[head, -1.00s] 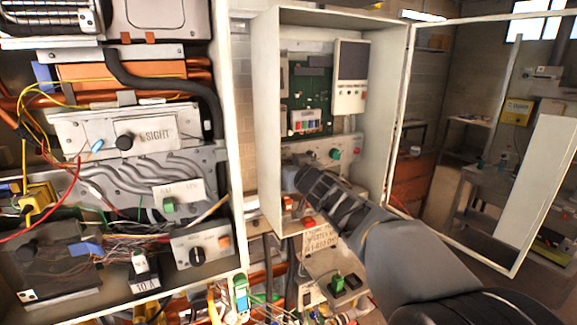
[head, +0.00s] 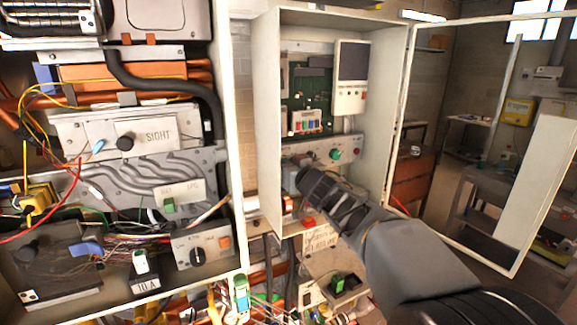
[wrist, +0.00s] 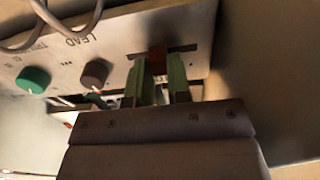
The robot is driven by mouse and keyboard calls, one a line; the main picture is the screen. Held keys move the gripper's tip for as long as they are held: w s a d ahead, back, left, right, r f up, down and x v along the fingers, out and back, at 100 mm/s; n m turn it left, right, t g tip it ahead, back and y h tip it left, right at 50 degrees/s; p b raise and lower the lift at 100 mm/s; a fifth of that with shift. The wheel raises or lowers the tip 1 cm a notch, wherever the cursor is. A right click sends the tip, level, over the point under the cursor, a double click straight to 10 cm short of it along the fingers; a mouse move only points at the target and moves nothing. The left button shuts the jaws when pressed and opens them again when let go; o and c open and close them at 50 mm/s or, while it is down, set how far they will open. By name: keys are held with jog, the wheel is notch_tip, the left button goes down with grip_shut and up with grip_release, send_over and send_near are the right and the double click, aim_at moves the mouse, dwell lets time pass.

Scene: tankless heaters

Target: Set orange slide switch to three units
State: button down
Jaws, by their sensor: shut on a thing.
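The orange slide switch (wrist: 157,60) shows dark orange-red in the wrist view, in a dark slot on a pale metal panel (wrist: 120,42). My gripper (wrist: 162,76) has its two green fingers on either side of the switch, shut on it. Part of the slot shows to the right of the switch. In the head view my arm reaches into the open white cabinet, and my gripper end (head: 303,181) is in front of its lower panel. The switch cannot be made out there, and the unit marks are not readable.
A green knob (wrist: 33,80) and a brown knob (wrist: 97,72) sit left of my fingers, with a grey cable above. The cabinet's side wall (head: 267,130) stands close left of my arm. The open door frame (head: 470,250) is at the right.

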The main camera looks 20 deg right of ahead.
jog(key=d, duration=0.1)
jog(key=d+p, duration=0.2)
jog(key=shift+w, duration=0.25)
jog(key=c, duration=1.1)
grip_release()
jog(key=shift+d, duration=0.1)
jog(key=shift+o, duration=0.3)
